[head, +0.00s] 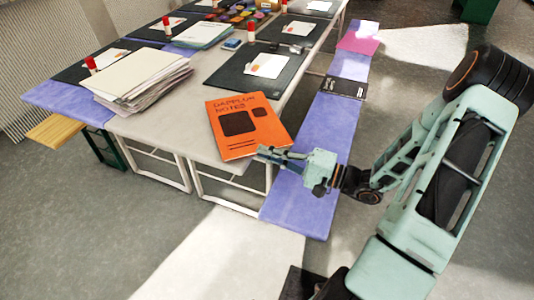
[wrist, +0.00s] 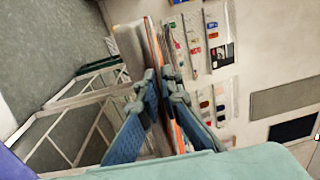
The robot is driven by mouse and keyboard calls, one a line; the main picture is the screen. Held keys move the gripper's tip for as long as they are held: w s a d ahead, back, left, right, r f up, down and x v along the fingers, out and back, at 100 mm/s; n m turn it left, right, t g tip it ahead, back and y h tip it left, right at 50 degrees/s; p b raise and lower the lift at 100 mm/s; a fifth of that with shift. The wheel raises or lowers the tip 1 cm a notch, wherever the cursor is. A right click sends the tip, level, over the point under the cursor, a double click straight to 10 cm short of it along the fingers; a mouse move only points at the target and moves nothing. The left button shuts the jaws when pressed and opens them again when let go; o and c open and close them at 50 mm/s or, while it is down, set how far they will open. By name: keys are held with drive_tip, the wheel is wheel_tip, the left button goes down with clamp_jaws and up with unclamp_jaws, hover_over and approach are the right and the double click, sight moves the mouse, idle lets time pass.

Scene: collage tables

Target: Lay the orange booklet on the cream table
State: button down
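The orange booklet (head: 245,122) has dark printed squares and lettering on its cover. In the head view it is at the near right corner of the cream table (head: 180,138), with its near right edge jutting past the table edge. I cannot tell whether it lies flat or is a little above the top. My gripper (head: 266,152) is at its near right corner. In the wrist view the booklet is a thin orange strip (wrist: 182,138) between the fingers of my gripper (wrist: 158,76), which close on its edge from both sides.
A stack of papers (head: 140,75) stands on the table's left part. A dark mat with a white card (head: 268,65) lies behind the booklet. Glue sticks and small coloured pieces are farther back. A purple bench (head: 320,150) runs along the right side below my gripper.

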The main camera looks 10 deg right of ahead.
drive_tip(key=shift+f, duration=0.3)
drive_tip(key=c, duration=2.1)
unclamp_jaws()
drive_tip(key=shift+r, duration=0.15)
